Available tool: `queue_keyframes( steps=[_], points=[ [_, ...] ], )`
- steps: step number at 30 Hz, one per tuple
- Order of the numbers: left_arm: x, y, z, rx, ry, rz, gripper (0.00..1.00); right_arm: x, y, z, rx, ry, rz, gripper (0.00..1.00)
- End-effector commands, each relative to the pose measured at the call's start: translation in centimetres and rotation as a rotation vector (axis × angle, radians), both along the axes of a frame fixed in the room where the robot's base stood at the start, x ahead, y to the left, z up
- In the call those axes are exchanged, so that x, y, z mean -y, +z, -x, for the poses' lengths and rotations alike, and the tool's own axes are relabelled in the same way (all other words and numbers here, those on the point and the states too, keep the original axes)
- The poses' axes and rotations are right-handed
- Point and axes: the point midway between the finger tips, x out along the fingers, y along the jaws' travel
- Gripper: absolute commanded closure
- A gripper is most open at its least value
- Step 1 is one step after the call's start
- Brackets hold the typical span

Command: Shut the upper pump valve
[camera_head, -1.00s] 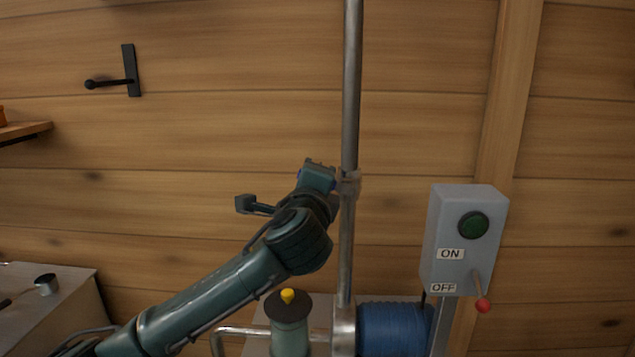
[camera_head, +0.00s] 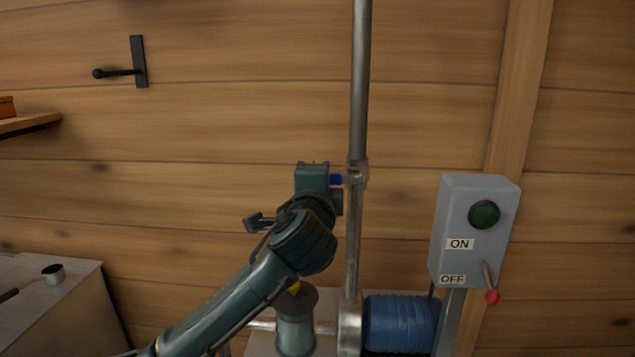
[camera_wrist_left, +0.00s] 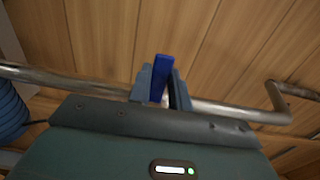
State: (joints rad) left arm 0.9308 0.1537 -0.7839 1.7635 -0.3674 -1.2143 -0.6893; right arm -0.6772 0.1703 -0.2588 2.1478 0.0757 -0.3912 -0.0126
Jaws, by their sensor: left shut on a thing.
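The upper pump valve sits on the vertical steel pipe (camera_head: 359,90), with its valve body (camera_head: 357,173) partly hidden by my gripper. My left gripper (camera_wrist_left: 160,88) is shut on the blue handle, close to the pipe; in the head view the gripper (camera_head: 328,180) hides most of the handle. My right gripper is not in view.
A grey switch box (camera_head: 473,232) with a green button and a red-tipped lever stands right of the pipe. Below are a blue ribbed pump motor (camera_head: 400,322) and a green cylinder with a yellow top (camera_head: 296,328). A metal cabinet (camera_head: 60,305) is at lower left.

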Motion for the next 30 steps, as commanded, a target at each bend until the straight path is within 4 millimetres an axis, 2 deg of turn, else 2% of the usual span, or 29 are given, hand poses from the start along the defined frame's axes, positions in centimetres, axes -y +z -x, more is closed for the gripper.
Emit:
queue_keyframes(
  steps=[4,5,12,19,23,26,30],
  points=[
    [0.1,-0.2,0.0,-0.006,-0.002,0.004,1.00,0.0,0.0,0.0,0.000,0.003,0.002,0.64],
    [0.1,-0.2,0.0,-0.006,-0.002,0.004,0.78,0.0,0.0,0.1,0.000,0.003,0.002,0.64],
    [0.1,-0.1,0.0,-0.004,-0.001,0.002,0.58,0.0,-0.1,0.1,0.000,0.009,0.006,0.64],
    [0.1,-0.1,0.1,-0.003,-0.001,0.001,0.58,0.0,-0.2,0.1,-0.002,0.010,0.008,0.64],
    [0.1,-0.1,0.9,-0.001,-0.002,0.001,0.58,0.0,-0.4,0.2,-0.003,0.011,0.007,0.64],
    [0.1,-0.2,2.3,-0.001,-0.004,0.002,0.58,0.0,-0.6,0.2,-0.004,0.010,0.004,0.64],
    [0.1,-0.3,5.5,-0.003,-0.005,0.003,0.58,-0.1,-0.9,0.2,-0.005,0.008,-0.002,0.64]
  ],
)
